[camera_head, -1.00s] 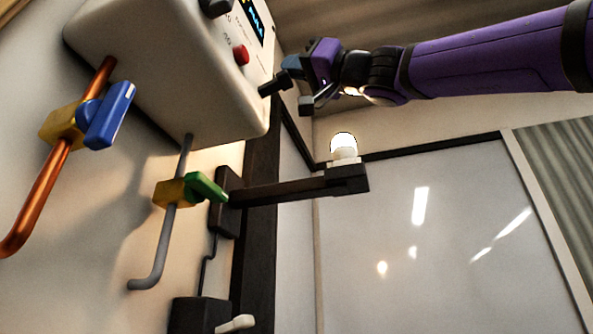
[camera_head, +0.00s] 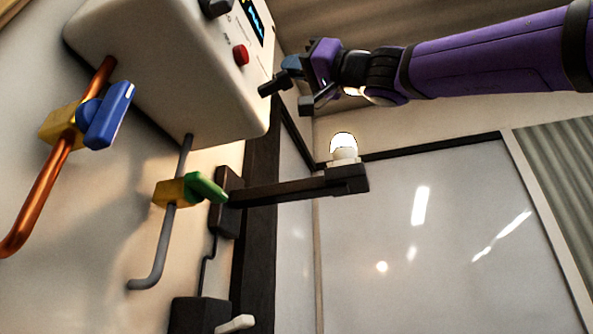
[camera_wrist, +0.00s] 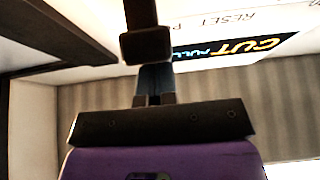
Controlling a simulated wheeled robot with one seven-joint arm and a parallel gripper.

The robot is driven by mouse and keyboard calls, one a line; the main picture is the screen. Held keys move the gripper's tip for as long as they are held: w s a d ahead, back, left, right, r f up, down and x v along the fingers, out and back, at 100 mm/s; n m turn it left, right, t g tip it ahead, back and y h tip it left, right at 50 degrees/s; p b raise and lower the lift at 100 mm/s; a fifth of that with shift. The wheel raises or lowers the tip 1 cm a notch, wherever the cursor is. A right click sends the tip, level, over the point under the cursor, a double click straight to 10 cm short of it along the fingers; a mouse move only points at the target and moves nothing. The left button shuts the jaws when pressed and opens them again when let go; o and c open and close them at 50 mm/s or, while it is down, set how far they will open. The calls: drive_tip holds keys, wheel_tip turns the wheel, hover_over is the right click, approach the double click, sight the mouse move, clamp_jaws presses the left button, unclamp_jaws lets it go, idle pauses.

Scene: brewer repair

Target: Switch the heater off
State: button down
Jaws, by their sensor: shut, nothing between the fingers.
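The heater is a white box (camera_head: 165,65) on the wall at the upper left of the head view. Its front panel carries a red button (camera_head: 241,55), a dark knob (camera_head: 215,8) cut by the top edge, and a dark display (camera_head: 256,20). The display also shows in the wrist view (camera_wrist: 235,47), with orange and cyan lettering, near printed "RESET" text. My gripper (camera_head: 270,87) is shut and empty, in front of the panel, to the right of and below the red button in the picture. I cannot tell whether it touches the panel.
Below the box are a copper pipe (camera_head: 40,200) with a blue-handled valve (camera_head: 108,115) and a grey pipe (camera_head: 160,250) with a green-handled valve (camera_head: 206,187). A dark bracket (camera_head: 290,190) holds a lit bulb (camera_head: 343,143). A white-levered switch box (camera_head: 200,315) sits lower. Space at right is open.

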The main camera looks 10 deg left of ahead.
drive_tip(key=shift+w+a+f, duration=0.1)
drive_tip(key=shift+a+f, duration=0.1)
drive_tip(key=shift+f, duration=1.05)
drive_tip(key=shift+w+a+f, duration=0.1)
drive_tip(key=shift+a+f, duration=0.1)
drive_tip(key=shift+f, duration=1)
drive_tip(key=shift+d+r, duration=0.15)
drive_tip(key=shift+d, duration=0.05)
approach(284, 84)
drive_tip(key=shift+s+d+r, duration=0.1)
drive_tip(key=shift+d+r, duration=0.25)
drive_tip(key=shift+r, duration=0.5)
drive_tip(key=shift+w+d+r, duration=0.1)
drive_tip(key=shift+d+r, duration=0.2)
drive_tip(key=shift+r, duration=0.6)
drive_tip(key=shift+s+d+r, duration=0.1)
drive_tip(key=shift+d+r, duration=0.25)
drive_tip(key=shift+r, duration=0.5)
